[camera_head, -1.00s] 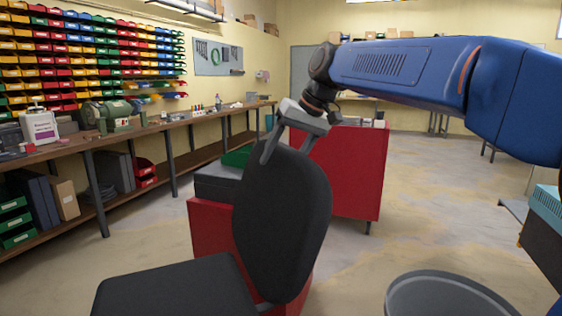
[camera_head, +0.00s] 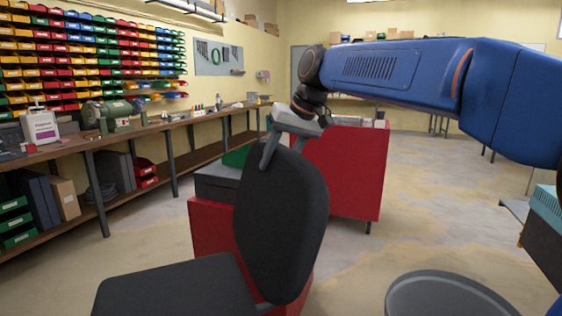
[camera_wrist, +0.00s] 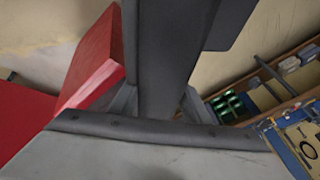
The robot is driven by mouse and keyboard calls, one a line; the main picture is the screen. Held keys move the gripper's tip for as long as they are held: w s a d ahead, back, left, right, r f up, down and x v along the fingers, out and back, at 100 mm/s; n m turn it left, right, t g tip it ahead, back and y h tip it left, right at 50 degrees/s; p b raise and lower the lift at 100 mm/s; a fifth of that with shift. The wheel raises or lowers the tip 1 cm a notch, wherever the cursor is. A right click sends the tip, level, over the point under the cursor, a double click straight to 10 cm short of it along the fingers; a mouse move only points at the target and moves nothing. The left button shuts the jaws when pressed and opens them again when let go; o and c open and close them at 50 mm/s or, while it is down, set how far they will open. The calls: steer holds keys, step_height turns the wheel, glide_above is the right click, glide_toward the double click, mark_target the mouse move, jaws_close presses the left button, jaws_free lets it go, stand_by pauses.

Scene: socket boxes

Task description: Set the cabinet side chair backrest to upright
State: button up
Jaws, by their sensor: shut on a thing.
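The dark chair's backrest (camera_head: 283,225) stands in the middle of the head view, rising behind its flat black seat (camera_head: 175,290) and leaning slightly. My gripper (camera_head: 282,150) reaches down to the backrest's top edge and is shut on it, one finger showing on the near face. The other finger is hidden behind the backrest. In the wrist view the backrest (camera_wrist: 170,70) runs as a dark grey slab away from the gripper's palm.
A red cabinet (camera_head: 345,172) stands behind the chair, with a lower red unit (camera_head: 212,235) close behind the backrest. A long workbench (camera_head: 130,138) lines the left wall. A round grey disc (camera_head: 450,297) is at the lower right. Open floor lies to the right.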

mark_target(260, 178)
steer(key=shift+s+a+f+t+h, duration=0.15)
steer(key=shift+s+a+h, duration=0.15)
steer(key=shift+a, duration=0.25)
steer(key=shift+s+a+r+t+h, duration=0.1)
steer(key=shift+s+a+h, duration=0.15)
steer(key=shift+a, duration=0.35)
steer(key=shift+s+a+f+t+h, duration=0.15)
steer(key=shift+s+a+h, duration=0.15)
steer(key=shift+a, duration=0.25)
steer(key=shift+o, duration=0.8)
steer(key=shift+s+a+f, duration=0.1)
steer(key=shift+s+a, duration=0.15)
steer(key=shift+a, duration=0.25)
steer(key=shift+s+a+f, duration=0.1)
steer(key=shift+s+a, duration=0.1)
steer(key=shift+a, duration=0.25)
steer(key=o, duration=1.3)
steer(key=shift+a, duration=0.1)
steer(key=shift+o, duration=0.2)
steer(key=shift+r, duration=0.1)
steer(key=shift+r, duration=0.15)
steer(key=v, duration=1.7)
